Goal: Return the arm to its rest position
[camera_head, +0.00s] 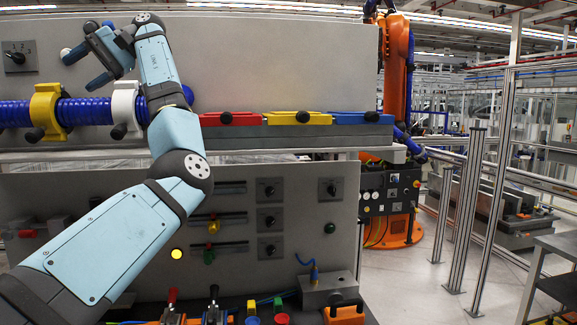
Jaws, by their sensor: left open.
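My left arm (125,235) comes in from the lower left, light blue with dark joints, and reaches up in front of the grey panel. It bends at the elbow (197,167) and again at the wrist near the top. My left gripper (86,67) is at the upper left, fingers pointing left, open and empty. It is above the blue corrugated hose (84,111) in the picture, near a pale round knob by its upper finger. How far it is from the panel I cannot tell. My right arm and gripper do not show.
A yellow clamp (46,108) and a white clamp (124,106) sit around the hose. Red (228,118), yellow (297,117) and blue (362,117) blocks line the ledge. The lower panel (310,245) has knobs and sliders. Open floor lies right, beyond an orange robot (396,65).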

